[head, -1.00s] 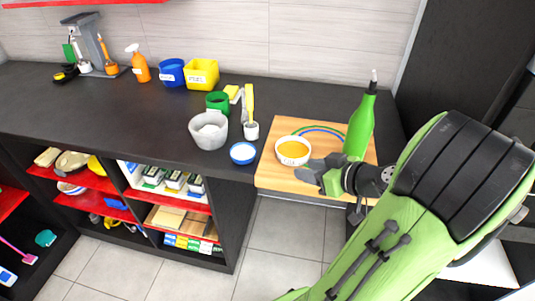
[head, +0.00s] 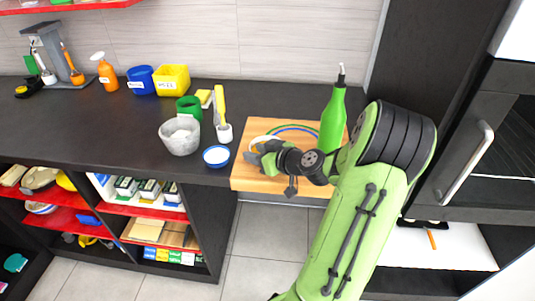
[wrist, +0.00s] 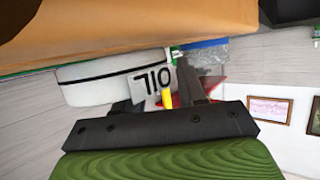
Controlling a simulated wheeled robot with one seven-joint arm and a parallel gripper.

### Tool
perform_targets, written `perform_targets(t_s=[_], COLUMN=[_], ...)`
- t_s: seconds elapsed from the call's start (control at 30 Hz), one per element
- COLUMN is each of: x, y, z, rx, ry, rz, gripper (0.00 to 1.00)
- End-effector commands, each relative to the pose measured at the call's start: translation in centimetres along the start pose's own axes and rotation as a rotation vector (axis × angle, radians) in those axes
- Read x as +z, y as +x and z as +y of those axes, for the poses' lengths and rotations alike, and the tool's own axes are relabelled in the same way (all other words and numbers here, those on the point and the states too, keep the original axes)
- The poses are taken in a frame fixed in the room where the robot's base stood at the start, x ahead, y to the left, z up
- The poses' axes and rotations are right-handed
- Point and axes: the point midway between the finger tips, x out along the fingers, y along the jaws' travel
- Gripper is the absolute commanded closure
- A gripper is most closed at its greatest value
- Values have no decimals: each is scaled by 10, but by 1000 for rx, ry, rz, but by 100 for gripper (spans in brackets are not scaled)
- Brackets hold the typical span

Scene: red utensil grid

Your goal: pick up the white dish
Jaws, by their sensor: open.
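The white dish (head: 258,139) sits on the wooden board (head: 244,177) at the counter's right end. My gripper covers most of it in the head view. In the wrist view the dish (wrist: 95,78) shows as a white round wall with a black stripe and an upside-down label reading OIL. My gripper (head: 257,160) is at the dish's near side, low over the board. In the wrist view my open gripper (wrist: 163,88) has its fingers at the labelled end of the dish. Whether they touch it I cannot tell.
A green bottle (head: 333,119) stands on the board just right of my gripper. A blue-rimmed bowl (head: 216,157), a grey pot (head: 180,137) and a green cup (head: 189,108) stand to the left.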

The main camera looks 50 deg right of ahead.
Motion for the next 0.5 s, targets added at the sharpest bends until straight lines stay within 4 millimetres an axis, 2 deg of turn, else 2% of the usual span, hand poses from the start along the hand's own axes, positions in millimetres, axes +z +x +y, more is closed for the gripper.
perform_targets(t_s=[0.23,0.5], x=[-1,-1], y=[4,4], z=[0,0], rx=[2,1], ry=[-1,-1], rz=[1,0], gripper=[60,100])
